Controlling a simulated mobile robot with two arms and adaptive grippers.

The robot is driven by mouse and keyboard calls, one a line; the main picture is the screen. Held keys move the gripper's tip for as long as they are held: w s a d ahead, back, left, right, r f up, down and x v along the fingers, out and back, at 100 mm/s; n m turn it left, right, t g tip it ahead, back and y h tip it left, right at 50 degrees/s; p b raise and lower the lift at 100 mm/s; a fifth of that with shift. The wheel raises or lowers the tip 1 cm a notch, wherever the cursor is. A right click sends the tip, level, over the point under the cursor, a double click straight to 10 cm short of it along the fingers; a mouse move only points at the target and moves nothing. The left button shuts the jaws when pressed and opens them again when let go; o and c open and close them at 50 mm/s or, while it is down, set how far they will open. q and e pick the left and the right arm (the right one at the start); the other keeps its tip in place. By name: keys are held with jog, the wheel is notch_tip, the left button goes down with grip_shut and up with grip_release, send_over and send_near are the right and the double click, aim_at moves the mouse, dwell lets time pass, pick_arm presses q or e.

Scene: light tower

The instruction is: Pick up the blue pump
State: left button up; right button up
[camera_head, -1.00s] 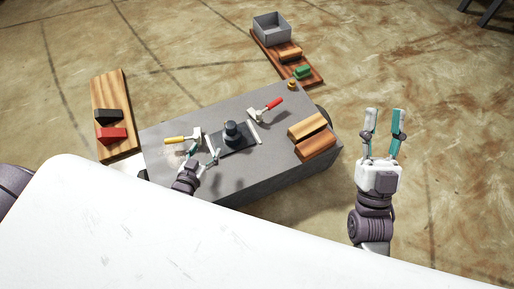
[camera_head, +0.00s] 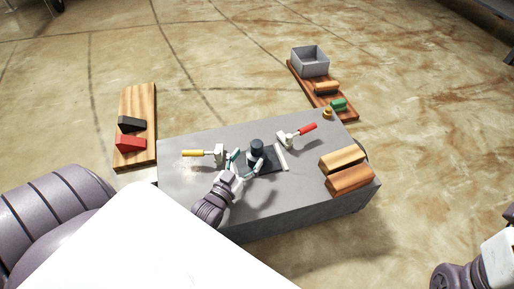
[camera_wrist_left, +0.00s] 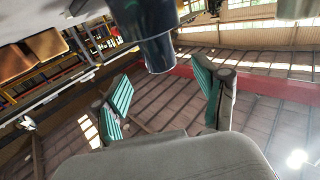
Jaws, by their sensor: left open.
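The pump (camera_head: 257,147) is a dark blue-grey upright cylinder on a dark base plate in the middle of the grey table (camera_head: 190,178). My left gripper (camera_head: 243,164) is open at the pump's near left side, its teal-padded fingers spread low beside it. In the left wrist view the pump (camera_wrist_left: 148,38) hangs into the picture from the top, ahead of the gap between the open fingers (camera_wrist_left: 163,95). I cannot tell whether a finger touches it. Of my right gripper only the white body shows at the right edge; its fingers are out of the picture.
A yellow-handled clamp (camera_head: 205,153) and a red-handled clamp (camera_head: 297,135) flank the pump. A pale bar (camera_head: 281,157) lies close to its right. Wooden blocks (camera_head: 346,170) sit at the table's right end. Boards with blocks (camera_head: 136,107) and a grey bin (camera_head: 310,61) lie beyond.

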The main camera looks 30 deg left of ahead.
aim_at(254, 150)
pick_arm(q)
jog(key=w+b, duration=0.1)
jog(key=w, duration=0.1)
jog(key=w+b, duration=0.1)
jog(key=w, duration=0.2)
jog(key=shift+w+a+f+b, duration=0.15)
jog(key=shift+w+a+b, duration=0.1)
jog(key=shift+b, duration=0.1)
jog(key=shift+w, duration=0.45)
grip_shut()
jog(key=shift+r, duration=0.35)
